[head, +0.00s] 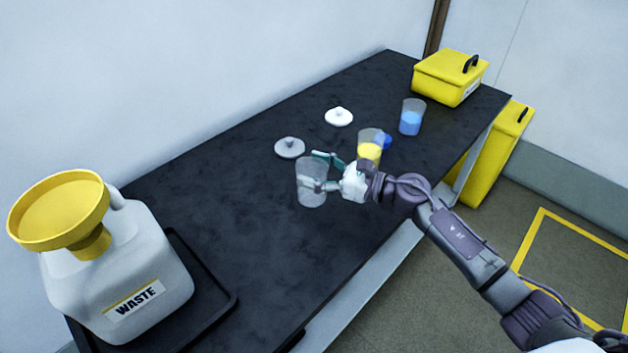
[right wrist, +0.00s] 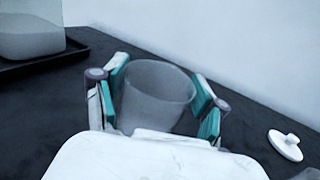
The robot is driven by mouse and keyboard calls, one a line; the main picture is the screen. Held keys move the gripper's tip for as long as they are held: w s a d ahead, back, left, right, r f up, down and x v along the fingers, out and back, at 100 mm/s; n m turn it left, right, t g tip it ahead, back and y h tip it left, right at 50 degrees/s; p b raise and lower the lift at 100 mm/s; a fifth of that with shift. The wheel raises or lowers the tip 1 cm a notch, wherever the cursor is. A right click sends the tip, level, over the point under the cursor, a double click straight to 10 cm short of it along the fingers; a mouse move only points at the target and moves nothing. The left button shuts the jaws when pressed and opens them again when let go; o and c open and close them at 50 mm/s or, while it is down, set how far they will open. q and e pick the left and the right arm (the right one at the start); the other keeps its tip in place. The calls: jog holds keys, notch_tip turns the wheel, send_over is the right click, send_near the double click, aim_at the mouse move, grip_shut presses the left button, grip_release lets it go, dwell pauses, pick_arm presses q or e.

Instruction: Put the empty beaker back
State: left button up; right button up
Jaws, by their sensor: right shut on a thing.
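The empty clear beaker (head: 310,188) is upright at the middle of the dark bench in the head view. My right gripper (head: 325,172) is shut on it, reaching in from the right. In the right wrist view the beaker (right wrist: 156,95) sits between the two teal finger pads of the right gripper (right wrist: 160,100), and no contents show in it. I cannot tell whether its base touches the bench. My left gripper is not in view.
A beaker with yellow liquid (head: 370,147) stands just behind my right gripper, and one with blue liquid (head: 411,117) farther back. Grey (head: 289,148) and white (head: 339,117) lids lie nearby. A waste jug (head: 125,270) with yellow funnel stands left in a black tray (head: 222,298). A yellow box (head: 445,78) is far right.

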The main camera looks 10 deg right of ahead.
notch_tip(320, 180, down, 4)
jog(key=shift+r, duration=0.25)
jog(key=shift+f+b, duration=0.2)
jog(key=shift+b, duration=0.15)
jog(key=o, duration=1.7)
jog(key=shift+o, duration=0.2)
jog(key=shift+r, duration=0.15)
